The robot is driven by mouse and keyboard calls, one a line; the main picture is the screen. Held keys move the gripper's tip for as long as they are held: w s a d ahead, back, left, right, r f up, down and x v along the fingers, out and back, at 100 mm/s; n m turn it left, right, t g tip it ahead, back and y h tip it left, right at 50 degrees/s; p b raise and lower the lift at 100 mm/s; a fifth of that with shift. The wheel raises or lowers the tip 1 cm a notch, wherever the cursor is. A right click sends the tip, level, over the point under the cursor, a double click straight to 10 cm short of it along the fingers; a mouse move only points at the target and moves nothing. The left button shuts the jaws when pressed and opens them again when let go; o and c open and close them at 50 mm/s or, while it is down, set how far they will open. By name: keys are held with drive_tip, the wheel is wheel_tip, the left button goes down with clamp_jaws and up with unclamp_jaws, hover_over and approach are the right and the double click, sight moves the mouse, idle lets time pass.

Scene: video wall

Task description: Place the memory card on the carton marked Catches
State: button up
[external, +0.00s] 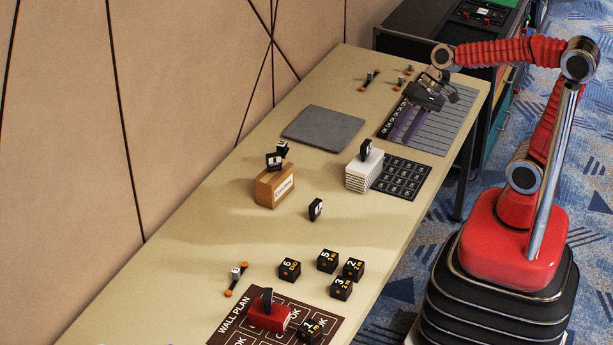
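A brown carton (268,192) with a white label stands on the table left of centre; the lettering is too small to read surely. A small black item with a white face (274,163) sits on top of it. A similar small black piece (316,209) stands on the bare table to the carton's right; it may be the memory card, but I cannot tell surely. My gripper (424,98) is over the striped sheet at the table's far right, well away from the carton. Its fingers are too small and dark to show whether they are open.
A white stack (361,176) carries another black piece (366,149), beside a black grid mat (402,178). A grey pad (323,128) lies behind. Several numbered black cubes (327,261) and a red block (268,318) on the wall plan mat (226,335) occupy the front.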

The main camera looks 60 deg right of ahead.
drive_tip(key=s+d+r+n+t+h, duration=0.1)
drive_tip(key=s+d+n+h, duration=0.3)
drive_tip(key=s+d+n, duration=0.3)
drive_tip(key=shift+s+d+r+t+h, duration=0.35)
drive_tip(key=shift+s+d, duration=0.2)
drive_tip(key=shift+s, duration=0.95)
